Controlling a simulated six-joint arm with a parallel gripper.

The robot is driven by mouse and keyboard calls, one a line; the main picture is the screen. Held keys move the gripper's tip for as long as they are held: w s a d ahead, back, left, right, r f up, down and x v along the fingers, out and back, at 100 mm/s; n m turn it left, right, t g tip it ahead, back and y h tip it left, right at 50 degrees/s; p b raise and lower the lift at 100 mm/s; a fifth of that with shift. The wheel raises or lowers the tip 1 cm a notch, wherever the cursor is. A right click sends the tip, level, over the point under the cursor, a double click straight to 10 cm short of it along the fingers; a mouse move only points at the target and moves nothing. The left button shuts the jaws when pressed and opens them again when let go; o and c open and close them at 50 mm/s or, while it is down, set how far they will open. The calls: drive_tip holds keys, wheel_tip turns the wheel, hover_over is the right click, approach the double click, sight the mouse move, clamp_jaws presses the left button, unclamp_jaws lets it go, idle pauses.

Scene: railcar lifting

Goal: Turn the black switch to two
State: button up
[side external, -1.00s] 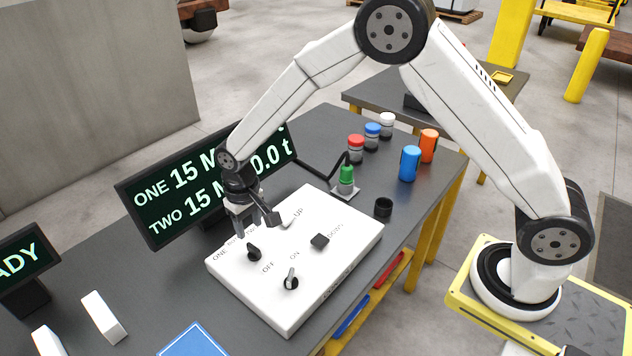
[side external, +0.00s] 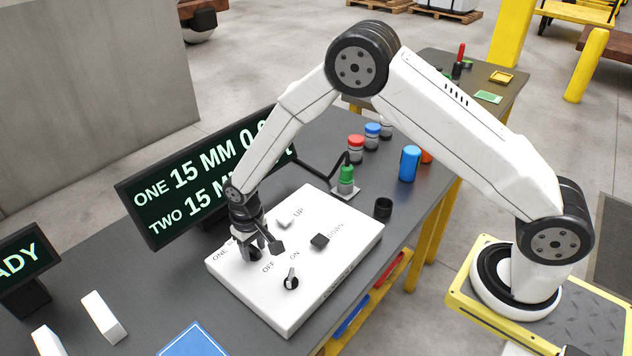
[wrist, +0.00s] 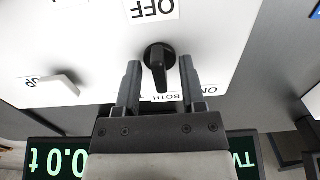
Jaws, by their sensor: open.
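The black switch (wrist: 158,58) is a round knob with a bar handle on the white control panel (side external: 325,262). In the wrist view its handle points down the picture, toward the printed word BOTH. In the side view the switch (side external: 252,255) is partly hidden by my fingers. My gripper (wrist: 160,82) is open, with one finger on each side of the handle and a visible gap to each. In the side view my gripper (side external: 262,250) is low over the switch. I cannot tell whether the fingertips touch the panel.
A second knob (side external: 291,282) with a pale handle sits near ON and OFF. The display (side external: 165,205) stands behind the panel; a green-topped post (side external: 346,178) is behind right.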

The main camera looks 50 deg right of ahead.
clamp_jaws()
drive_tip(key=shift+m, duration=0.3)
idle(0.3)
drive_tip(key=m, duration=0.4)
drive_tip(key=shift+m, duration=2.2)
unclamp_jaws()
